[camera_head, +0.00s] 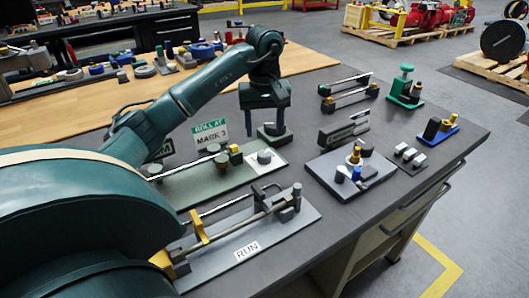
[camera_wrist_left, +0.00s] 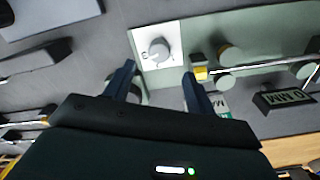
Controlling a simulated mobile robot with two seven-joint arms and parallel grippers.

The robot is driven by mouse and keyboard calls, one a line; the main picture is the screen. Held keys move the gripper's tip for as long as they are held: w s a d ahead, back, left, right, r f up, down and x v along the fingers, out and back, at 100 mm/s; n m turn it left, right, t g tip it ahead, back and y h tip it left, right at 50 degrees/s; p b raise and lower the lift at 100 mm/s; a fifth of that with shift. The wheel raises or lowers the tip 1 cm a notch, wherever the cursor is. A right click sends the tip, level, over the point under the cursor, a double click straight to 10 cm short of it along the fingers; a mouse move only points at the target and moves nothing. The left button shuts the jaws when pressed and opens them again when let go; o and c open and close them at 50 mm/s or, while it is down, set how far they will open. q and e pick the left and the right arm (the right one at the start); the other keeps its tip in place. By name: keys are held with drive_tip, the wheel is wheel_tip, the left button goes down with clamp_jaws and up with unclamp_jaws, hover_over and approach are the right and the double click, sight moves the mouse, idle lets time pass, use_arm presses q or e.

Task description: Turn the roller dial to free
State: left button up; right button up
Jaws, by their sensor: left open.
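The roller dial (camera_head: 265,157) is a round grey knob on a white square plate at the right end of a long green base plate (camera_head: 195,188). In the left wrist view the dial (camera_wrist_left: 158,52) shows from above, with small marks on its white plate that I cannot read. My left gripper (camera_head: 266,122) is open, pointing down, above and behind the dial in the head view. In the wrist view its fingertips (camera_wrist_left: 158,72) are spread apart, just below the dial in the picture and not touching it. My right gripper is not in view.
Rollers, a rod and a yellow block (camera_head: 235,149) sit on the green base beside the dial. A sign (camera_head: 210,134) reads "ROLL AT MARK 3". A grey plate (camera_head: 285,228) labelled "RUN" lies in front. Other fixtures (camera_head: 345,180) stand to the right.

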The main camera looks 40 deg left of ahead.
sight(264, 153)
use_arm(q)
wheel_tip(264, 153, down, 8)
drive_tip(key=shift+r, duration=0.1)
idle(0.4)
drive_tip(key=c, duration=1)
drive_tip(key=shift+o, duration=0.2)
